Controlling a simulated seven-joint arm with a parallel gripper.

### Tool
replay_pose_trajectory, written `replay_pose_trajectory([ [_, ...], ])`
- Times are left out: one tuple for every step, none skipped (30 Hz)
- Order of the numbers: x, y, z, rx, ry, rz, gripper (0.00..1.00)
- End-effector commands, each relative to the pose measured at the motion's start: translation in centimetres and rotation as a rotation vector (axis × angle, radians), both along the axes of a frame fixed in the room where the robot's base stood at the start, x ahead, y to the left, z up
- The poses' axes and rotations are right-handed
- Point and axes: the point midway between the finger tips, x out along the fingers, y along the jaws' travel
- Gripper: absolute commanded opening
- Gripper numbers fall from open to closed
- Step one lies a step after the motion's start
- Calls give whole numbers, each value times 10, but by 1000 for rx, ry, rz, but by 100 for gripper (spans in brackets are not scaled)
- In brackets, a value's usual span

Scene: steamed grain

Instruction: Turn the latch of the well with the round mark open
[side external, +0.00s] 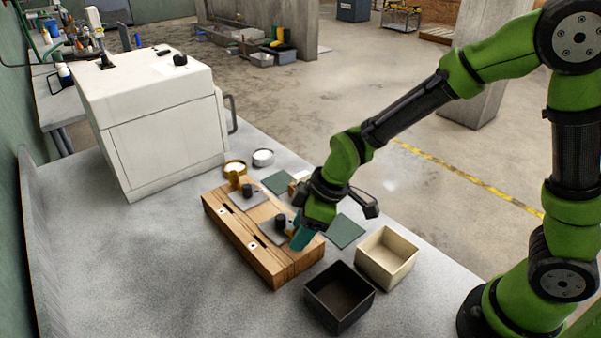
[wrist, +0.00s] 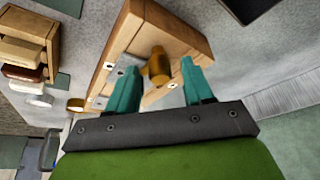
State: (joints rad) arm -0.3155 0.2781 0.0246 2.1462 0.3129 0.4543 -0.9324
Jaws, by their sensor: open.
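My gripper (side external: 302,238), with teal fingers, is low over the block's right end. In the wrist view my gripper (wrist: 158,68) is open. A brass peg (wrist: 159,67), seemingly a latch handle, stands between its fingers, with gaps visible.
A black box (side external: 339,315) and a cream box (side external: 408,262) stand to the right of the block. Green mats (side external: 345,231) lie behind it, with two small round tins (side external: 263,157). A large white machine (side external: 155,125) stands behind left. The table's front left is clear.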

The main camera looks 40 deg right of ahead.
Motion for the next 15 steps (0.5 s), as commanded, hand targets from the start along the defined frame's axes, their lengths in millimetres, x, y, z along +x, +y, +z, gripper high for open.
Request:
replay_pose_trajectory([
  [0,0,-1,0,0,0,51],
  [0,0,-1,0,0,0,51],
  [0,0,0,0,0,0,51],
  [0,0,0,0,0,0,51],
  [0,0,0,0,0,0,51],
  [0,0,0,0,0,0,51],
  [0,0,0,0,0,0,50],
  [0,0,0,0,0,0,45],
  [0,0,0,0,0,0,39],
  [0,0,0,0,0,0,34],
  [0,0,0,0,0,0,30],
  [0,0,0,0,0,0,24],
  [0,0,0,0,0,0,19],
  [0,0,0,0,0,0,14],
  [0,0,0,0,0,0,8],
])
